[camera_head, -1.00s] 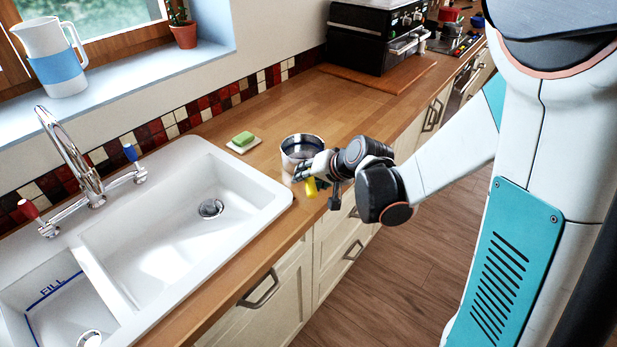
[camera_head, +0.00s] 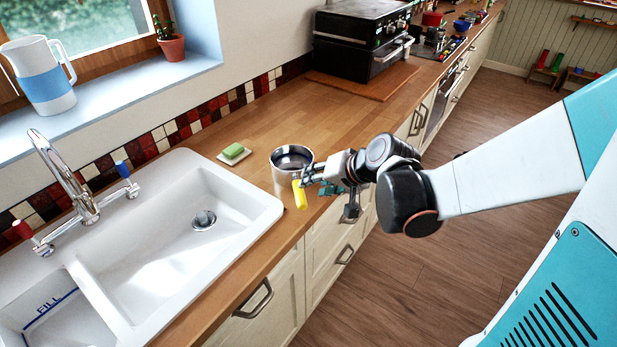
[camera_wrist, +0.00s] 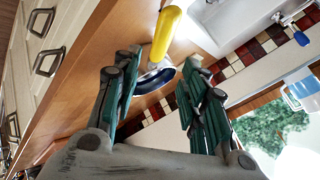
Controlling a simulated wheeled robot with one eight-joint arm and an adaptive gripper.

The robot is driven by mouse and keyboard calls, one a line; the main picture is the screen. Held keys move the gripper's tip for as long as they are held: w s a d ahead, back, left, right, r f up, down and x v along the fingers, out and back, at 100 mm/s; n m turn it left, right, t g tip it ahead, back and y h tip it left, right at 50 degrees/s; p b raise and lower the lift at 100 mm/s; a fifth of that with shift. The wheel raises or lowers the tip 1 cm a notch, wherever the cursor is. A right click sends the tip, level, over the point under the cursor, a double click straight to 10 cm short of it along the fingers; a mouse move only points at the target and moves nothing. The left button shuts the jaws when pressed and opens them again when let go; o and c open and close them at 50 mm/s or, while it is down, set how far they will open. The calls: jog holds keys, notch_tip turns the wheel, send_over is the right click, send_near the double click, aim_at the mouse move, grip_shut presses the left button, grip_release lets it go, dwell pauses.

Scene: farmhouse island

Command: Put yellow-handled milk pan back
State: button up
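The milk pan (camera_head: 284,178) is a steel pot standing upright on the wooden counter, right of the sink, near the counter's front edge. Its yellow handle (camera_head: 300,195) points toward the front edge. In the wrist view the yellow handle (camera_wrist: 166,35) and the pan's dark, shiny rim (camera_wrist: 154,80) show beyond and between the fingers. My gripper (camera_head: 308,178) is at the pan's right side, close to the handle. In the wrist view my gripper (camera_wrist: 160,68) has its two fingers apart with a clear gap. I see no finger pressed on the handle.
The white sink (camera_head: 190,225) lies left of the pan, with a tap behind it. A green soap on a dish (camera_head: 236,153) sits behind the pan. A black oven (camera_head: 360,45) on a wooden board stands farther back. The counter between is clear.

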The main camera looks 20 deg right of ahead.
jog(key=shift+v, duration=1)
jog(key=o, duration=1.4)
jog(key=shift+a, duration=0.1)
jog(key=shift+c, duration=0.2)
jog(key=p+v, duration=0.6)
jog(key=v, duration=0.3)
jog(key=shift+p, duration=0.35)
jog(key=shift+s+f, duration=0.1)
jog(key=shift+f, duration=0.1)
